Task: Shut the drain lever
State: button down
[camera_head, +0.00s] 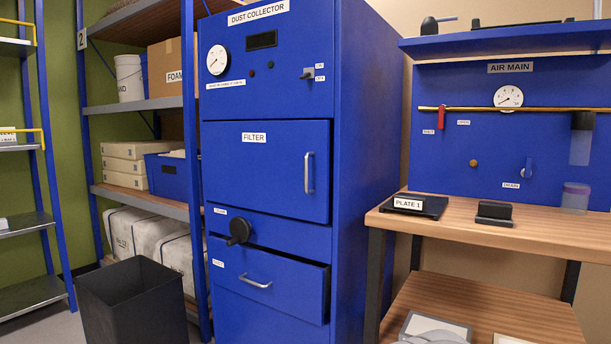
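The AIR MAIN panel (457,90) is a blue board at the right, above a wooden bench. A small lever (527,168) stands roughly upright low on this panel, just above a label that seems to read DRAIN (511,185). Its details are too small to tell whether it is open or shut. A red lever (441,117) hangs down from the brass pipe (470,109), between two small labels that seem to read SHUT and OPEN. My gripper is not in view.
The blue dust collector (358,140) stands at the centre, its lower drawer (268,282) slightly pulled out. The bench (550,225) holds a black PLATE 1 tray (432,212) and a dark block (494,213). A black bin (135,305) stands on the floor at left.

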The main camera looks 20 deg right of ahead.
aim_at(526, 173)
jog(key=z, duration=1.7)
